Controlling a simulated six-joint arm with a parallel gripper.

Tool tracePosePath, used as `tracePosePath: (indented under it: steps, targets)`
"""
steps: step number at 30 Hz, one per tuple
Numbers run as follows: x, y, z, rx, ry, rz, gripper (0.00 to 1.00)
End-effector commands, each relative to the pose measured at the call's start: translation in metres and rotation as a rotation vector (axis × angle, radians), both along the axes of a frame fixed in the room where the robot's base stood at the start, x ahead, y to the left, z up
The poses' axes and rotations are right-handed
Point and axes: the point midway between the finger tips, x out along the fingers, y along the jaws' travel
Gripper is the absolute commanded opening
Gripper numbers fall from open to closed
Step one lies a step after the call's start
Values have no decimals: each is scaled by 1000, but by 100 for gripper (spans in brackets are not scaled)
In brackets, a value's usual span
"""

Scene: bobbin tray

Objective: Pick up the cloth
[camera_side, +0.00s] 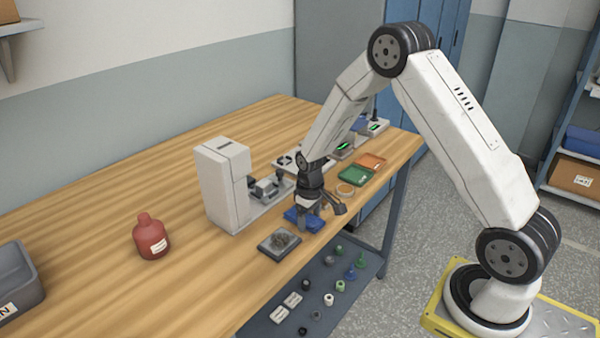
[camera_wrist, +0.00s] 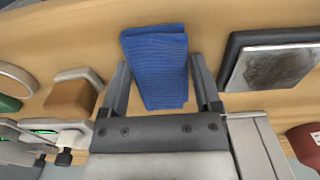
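The cloth (camera_side: 297,220) is a folded blue piece lying on the wooden table near its front edge. In the wrist view the cloth (camera_wrist: 158,62) is ribbed and slightly skewed. My gripper (camera_side: 312,212) is low over the cloth, pointing down. In the wrist view my gripper (camera_wrist: 161,72) is open, with one finger on each side of the cloth. I cannot tell whether the fingers touch it. The gripper hides part of the cloth in the side view.
A dark-rimmed tray (camera_side: 265,248) is close beside the cloth. A white machine (camera_side: 222,190) stands behind. A red bottle (camera_side: 150,240) and grey bin (camera_side: 18,275) are on the left.

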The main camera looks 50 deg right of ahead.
Motion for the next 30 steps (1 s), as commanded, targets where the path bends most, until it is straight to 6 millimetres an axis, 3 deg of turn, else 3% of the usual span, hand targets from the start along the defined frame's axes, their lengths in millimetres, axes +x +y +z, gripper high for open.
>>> tracePosePath:
  steps: [14,23,30]
  targets:
    - [0,0,6,0,-1,0,25]
    - [0,0,34,-1,-3,0,25]
    - [-22,4,58,0,-2,0,25]
